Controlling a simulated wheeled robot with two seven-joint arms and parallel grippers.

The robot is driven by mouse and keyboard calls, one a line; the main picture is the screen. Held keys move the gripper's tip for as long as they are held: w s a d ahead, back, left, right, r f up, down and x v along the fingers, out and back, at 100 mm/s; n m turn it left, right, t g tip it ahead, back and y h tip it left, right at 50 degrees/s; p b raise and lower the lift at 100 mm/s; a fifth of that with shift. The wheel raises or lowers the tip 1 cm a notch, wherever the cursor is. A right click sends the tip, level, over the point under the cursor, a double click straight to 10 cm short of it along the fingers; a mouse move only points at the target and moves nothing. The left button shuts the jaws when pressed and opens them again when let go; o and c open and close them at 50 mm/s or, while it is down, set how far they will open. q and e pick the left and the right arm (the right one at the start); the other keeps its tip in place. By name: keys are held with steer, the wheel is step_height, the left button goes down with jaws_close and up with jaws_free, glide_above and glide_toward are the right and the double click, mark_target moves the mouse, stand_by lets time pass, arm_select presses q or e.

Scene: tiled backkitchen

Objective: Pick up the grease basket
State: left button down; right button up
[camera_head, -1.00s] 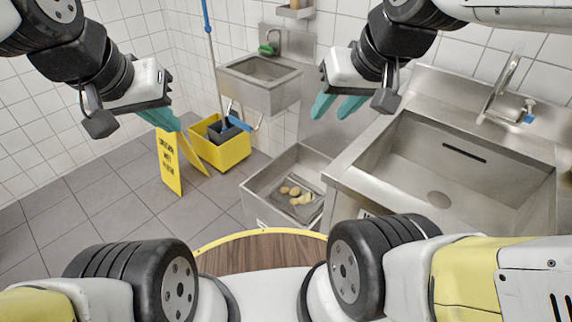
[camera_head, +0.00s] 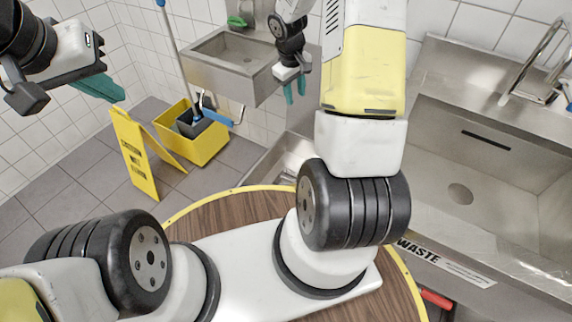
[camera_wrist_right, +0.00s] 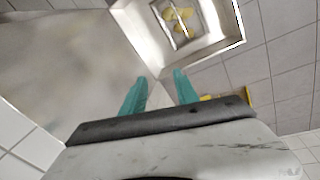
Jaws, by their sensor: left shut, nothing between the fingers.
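The grease basket (camera_wrist_right: 190,33) shows in the right wrist view as a small dark-rimmed tray with yellowish lumps in it. It lies inside a grey metal box (camera_wrist_right: 217,42) near the top of that view. In the head view only part of the metal box (camera_head: 272,163) shows, and my right arm hides the basket. My right gripper (camera_head: 295,92) reaches out in front of the small wall sink, its teal fingers apart and empty; in the wrist view its fingertips (camera_wrist_right: 161,76) stop short of the box. My left gripper (camera_head: 112,92) is shut and empty at the upper left.
A large steel sink (camera_head: 455,165) with a WASTE label stands at the right. A small wall sink (camera_head: 235,75), a yellow mop bucket (camera_head: 198,143) and a yellow floor sign (camera_head: 133,155) stand at the back left.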

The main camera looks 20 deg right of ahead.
steer(key=s+f+n+g, duration=0.1)
steer(key=f, duration=1)
steer(key=s+f+n, duration=0.1)
steer(key=s+f, duration=0.1)
steer(key=f, duration=1)
steer(key=s+f+n+g, duration=0.1)
steer(key=s+f, duration=0.1)
steer(key=f, duration=1)
steer(key=shift+s+a+f+n+g+y, duration=0.1)
steer(key=shift+a+f+n+g+y, duration=0.05)
steer(key=shift+n+g+y, duration=0.2)
steer(key=f, duration=0.7)
steer(key=shift+d, duration=0.25)
steer(key=shift+c, duration=0.3)
jaws_close()
